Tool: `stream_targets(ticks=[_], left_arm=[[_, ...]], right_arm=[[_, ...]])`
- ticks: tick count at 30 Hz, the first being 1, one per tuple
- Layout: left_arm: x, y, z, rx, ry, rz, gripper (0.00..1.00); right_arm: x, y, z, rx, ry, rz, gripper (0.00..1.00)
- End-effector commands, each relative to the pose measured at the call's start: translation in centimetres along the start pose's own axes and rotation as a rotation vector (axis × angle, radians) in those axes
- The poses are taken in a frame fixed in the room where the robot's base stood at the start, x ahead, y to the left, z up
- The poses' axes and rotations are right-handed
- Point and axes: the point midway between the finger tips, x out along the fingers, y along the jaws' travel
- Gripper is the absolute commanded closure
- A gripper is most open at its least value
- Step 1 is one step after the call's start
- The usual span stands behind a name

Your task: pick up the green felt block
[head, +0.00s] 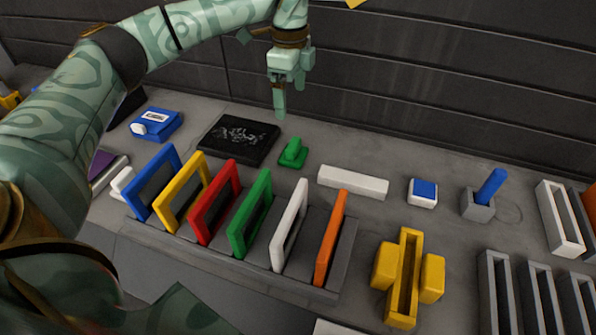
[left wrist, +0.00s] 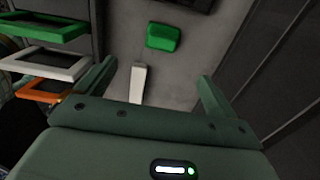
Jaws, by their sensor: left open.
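The green felt block (head: 293,153) lies on the grey bench, just right of the black tray. It also shows in the left wrist view (left wrist: 163,37), ahead of the fingers and roughly between their lines. My left gripper (head: 280,100) points down above the bench, higher than the block and apart from it. Its two fingers are spread and empty in the left wrist view (left wrist: 158,85). My right gripper is not in view.
A rack (head: 230,256) of upright coloured frames stands in front of the block. A black tray (head: 238,139) lies left of it and a white bar (head: 352,182) right of it. A dark slatted wall (head: 430,65) rises behind.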

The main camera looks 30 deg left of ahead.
Motion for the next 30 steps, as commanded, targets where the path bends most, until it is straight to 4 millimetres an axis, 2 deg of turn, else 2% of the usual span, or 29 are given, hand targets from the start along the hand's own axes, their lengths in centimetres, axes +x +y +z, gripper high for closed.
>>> stream_targets(ticks=[1, 5, 12, 15, 23, 30], left_arm=[[1.1, -0.1, 0.0, 0.0, 0.0, 0.004, 0.06], [2.5, -0.1, 0.0, 0.001, -0.001, 0.006, 0.06], [8.5, -0.1, -0.1, 0.0, -0.001, 0.008, 0.06], [10.4, -0.1, -0.1, 0.001, -0.001, 0.007, 0.06], [12.3, -0.2, -0.1, 0.001, 0.0, 0.003, 0.06], [16.1, -0.7, -0.2, 0.0, -0.001, 0.007, 0.06]], right_arm=[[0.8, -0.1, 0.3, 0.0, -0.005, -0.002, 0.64], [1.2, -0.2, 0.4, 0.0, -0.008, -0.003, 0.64], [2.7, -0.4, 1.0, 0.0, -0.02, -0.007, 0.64], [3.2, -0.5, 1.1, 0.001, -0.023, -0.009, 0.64], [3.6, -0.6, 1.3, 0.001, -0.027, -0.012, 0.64], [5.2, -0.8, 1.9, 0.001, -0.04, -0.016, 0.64]])
